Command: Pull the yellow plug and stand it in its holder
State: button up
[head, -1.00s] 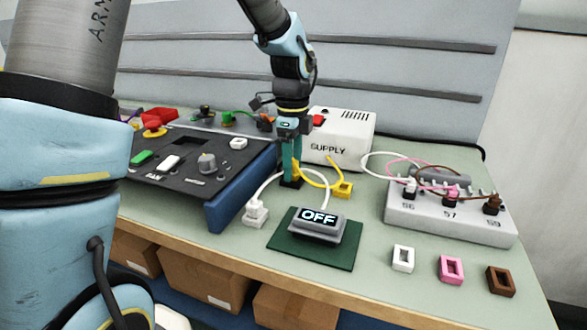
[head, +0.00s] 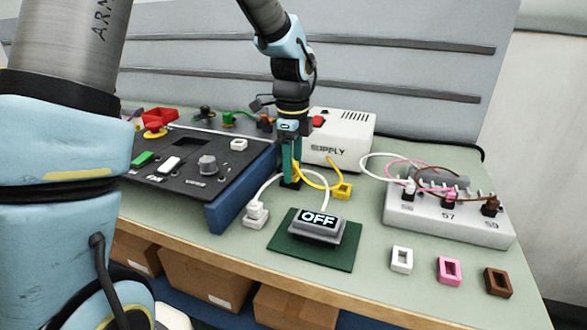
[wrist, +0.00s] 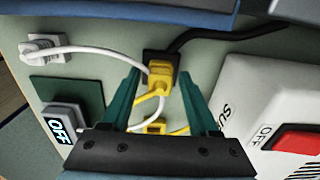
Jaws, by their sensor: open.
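The yellow plug (wrist: 160,72) sits in a black socket (wrist: 161,56) on the bench, with a pale cord and a yellow cord near it. My gripper (wrist: 160,78) is open and points down, with one teal finger on each side of the plug; I cannot tell whether either finger touches it. In the head view my gripper (head: 290,180) stands over the black socket, and its fingers mostly hide the plug. The yellow holder (head: 342,190) is on the bench just right of the gripper; it also shows in the wrist view (wrist: 153,127), between the fingers.
The white supply box (head: 341,138) stands close behind and to the right. A dark control panel (head: 190,165) is on the left. The OFF display (head: 317,226) and a white plug (head: 255,214) are in front. A grey terminal block (head: 440,216) and white, pink and brown holders are at right.

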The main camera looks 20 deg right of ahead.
dwell(0.3)
grip_shut()
dwell(0.4)
dwell(0.8)
jog(key=o, duration=0.6)
grip_release()
notch_tip(320, 180, up, 10)
jog(key=shift+r, duration=0.4)
dwell(0.3)
